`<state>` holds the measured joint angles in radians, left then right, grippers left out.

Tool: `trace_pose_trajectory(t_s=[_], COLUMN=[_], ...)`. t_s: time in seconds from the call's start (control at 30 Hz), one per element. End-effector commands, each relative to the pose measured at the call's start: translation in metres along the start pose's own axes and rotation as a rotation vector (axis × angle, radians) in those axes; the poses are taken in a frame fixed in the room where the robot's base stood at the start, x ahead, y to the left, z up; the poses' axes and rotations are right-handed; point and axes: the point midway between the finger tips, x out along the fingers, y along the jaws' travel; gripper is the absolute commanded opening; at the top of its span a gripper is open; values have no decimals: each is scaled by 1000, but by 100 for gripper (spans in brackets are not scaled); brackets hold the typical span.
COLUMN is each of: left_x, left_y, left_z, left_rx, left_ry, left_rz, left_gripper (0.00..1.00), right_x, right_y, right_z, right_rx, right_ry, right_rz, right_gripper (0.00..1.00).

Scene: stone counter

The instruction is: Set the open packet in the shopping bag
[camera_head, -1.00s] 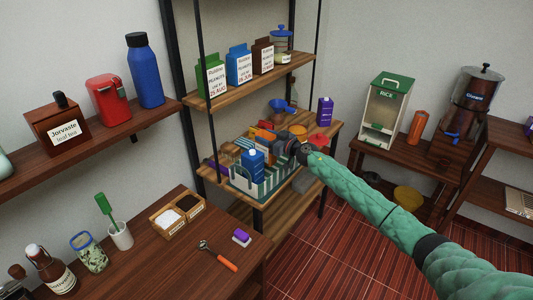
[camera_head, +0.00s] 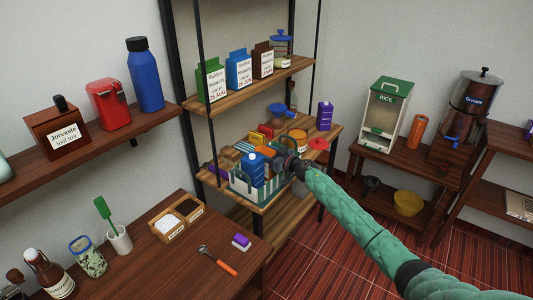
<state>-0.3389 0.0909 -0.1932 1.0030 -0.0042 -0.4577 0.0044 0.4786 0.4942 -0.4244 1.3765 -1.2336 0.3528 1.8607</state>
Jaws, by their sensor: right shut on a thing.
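The shopping bag (camera_head: 243,188), white with dark green stripes, stands on the middle shelf of the wooden rack. A blue carton with a pale cap (camera_head: 251,168) stands up at the bag's opening. My right gripper (camera_head: 284,160) is at the bag's right side, near its rim. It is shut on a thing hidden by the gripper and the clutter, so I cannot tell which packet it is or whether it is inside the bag. My left gripper is not in view.
Boxes and an orange-and-white tub (camera_head: 298,138) crowd the shelf behind the bag. A purple carton (camera_head: 324,116) stands at its far right. Green, blue and brown peanut packets (camera_head: 239,70) stand on the shelf above.

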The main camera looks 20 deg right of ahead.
Motion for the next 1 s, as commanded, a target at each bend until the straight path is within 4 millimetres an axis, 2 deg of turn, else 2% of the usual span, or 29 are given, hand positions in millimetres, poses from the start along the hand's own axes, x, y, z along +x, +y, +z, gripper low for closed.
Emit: trace_pose_trajectory(t_s=[0.1,0.13,0.17,0.53,0.77,1.0], left_x=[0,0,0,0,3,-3], left_y=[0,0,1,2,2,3], left_z=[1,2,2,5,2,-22], left_rx=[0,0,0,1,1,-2], left_ry=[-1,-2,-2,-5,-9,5], left_rz=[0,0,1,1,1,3], left_gripper=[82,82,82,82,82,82], right_x=[0,0,0,0,-26,-62], right_y=[0,0,0,0,1,0], right_z=[3,3,3,-1,2,2], right_rx=[0,-1,-1,0,-2,-2], right_ry=[0,0,0,0,-2,-2], right_rz=[0,0,0,0,1,0], right_gripper=[0,55,58,58,58,58])
